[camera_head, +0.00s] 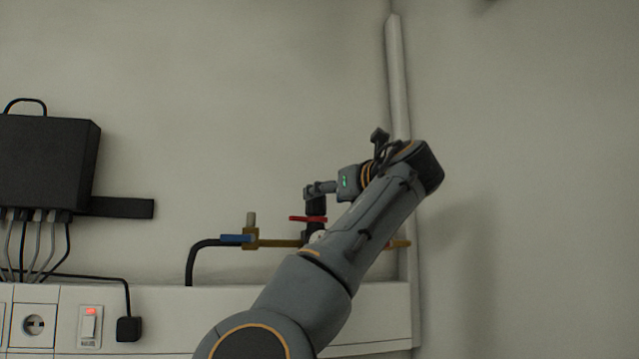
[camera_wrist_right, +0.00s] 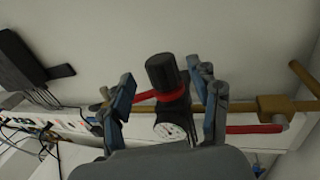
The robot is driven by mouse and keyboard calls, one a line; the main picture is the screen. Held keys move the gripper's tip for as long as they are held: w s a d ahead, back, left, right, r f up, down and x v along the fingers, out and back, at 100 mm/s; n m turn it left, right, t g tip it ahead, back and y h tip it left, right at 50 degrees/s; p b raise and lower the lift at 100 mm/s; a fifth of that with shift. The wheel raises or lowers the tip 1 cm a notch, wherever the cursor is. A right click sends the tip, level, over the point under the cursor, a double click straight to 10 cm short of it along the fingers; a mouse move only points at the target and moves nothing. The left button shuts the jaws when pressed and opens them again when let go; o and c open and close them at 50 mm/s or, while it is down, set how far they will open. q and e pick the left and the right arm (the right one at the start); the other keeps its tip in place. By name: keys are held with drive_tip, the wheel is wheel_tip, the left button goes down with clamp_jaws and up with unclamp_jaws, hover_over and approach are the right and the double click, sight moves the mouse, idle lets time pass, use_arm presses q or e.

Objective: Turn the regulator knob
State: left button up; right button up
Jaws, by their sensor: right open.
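The regulator knob is a black cylinder (camera_wrist_right: 163,72) on top of the regulator, with a red ring or bracket (camera_wrist_right: 160,96) below it and a round white gauge (camera_wrist_right: 170,131). In the wrist view my right gripper (camera_wrist_right: 162,85) is open, with one finger on each side of the knob and visible gaps to it. In the head view the knob (camera_head: 316,206) shows above the red part, and my right gripper (camera_head: 322,189) is at its top, seen from the side. My right arm hides part of the regulator. My left gripper is not in view.
A black box (camera_head: 45,160) with cables hangs at left. Below is a white trunking (camera_head: 170,310) with a socket (camera_head: 34,325) and a lit switch (camera_head: 90,325).

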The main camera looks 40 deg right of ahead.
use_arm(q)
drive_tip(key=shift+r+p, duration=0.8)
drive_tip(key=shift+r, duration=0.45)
use_arm(e)
drive_tip(key=shift+x, duration=1.95)
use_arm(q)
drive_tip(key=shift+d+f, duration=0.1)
use_arm(e)
drive_tip(key=shift+s, duration=0.1)
drive_tip(key=c, duration=1.2)
